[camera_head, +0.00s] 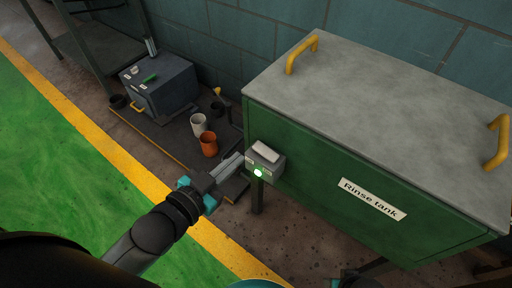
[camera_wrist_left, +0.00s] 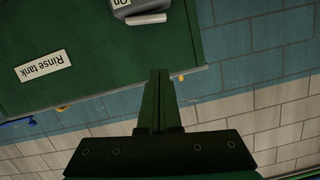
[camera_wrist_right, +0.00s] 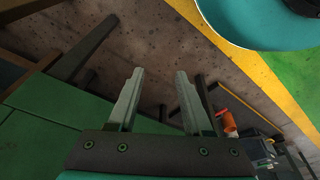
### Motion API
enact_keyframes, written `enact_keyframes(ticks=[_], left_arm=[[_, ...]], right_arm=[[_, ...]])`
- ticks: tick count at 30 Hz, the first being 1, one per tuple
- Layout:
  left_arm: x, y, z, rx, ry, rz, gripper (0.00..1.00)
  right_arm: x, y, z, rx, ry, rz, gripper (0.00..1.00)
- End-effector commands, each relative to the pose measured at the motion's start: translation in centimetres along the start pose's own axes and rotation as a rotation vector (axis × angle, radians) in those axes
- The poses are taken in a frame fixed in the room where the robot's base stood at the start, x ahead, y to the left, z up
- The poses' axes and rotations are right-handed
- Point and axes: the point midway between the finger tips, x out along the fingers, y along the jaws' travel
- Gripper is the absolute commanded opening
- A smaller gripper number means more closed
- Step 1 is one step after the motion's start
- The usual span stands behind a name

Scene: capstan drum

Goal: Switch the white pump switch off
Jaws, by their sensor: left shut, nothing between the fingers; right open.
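The white pump switch (camera_head: 266,152) is a pale rocker on top of a small grey box (camera_head: 276,168) on a post, in front of the green tank's left end. A round lamp (camera_head: 258,172) on the box's front glows white-green. In the left wrist view the box (camera_wrist_left: 130,4) shows at the top edge with the word "On" on it. My left gripper (camera_head: 240,160) is shut and empty, just left of the switch box; a small gap seems to part them. In the right wrist view my right gripper (camera_wrist_right: 158,78) is open and empty, over dark floor.
The green rinse tank (camera_head: 330,185) with a grey lid and yellow handles fills the right side. An orange cup (camera_head: 208,144), a white cup (camera_head: 198,124) and a grey cabinet (camera_head: 160,84) stand at the back left. Green floor with a yellow line lies at left.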

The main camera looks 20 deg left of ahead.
Motion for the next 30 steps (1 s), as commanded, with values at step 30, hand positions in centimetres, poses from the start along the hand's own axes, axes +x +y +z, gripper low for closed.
enact_keyframes(ticks=[30], left_arm=[[10.3,0.1,1.0,0.000,-0.003,0.000,0.00]], right_arm=[[-8.0,0.3,-5.2,0.006,0.142,0.008,0.50]])
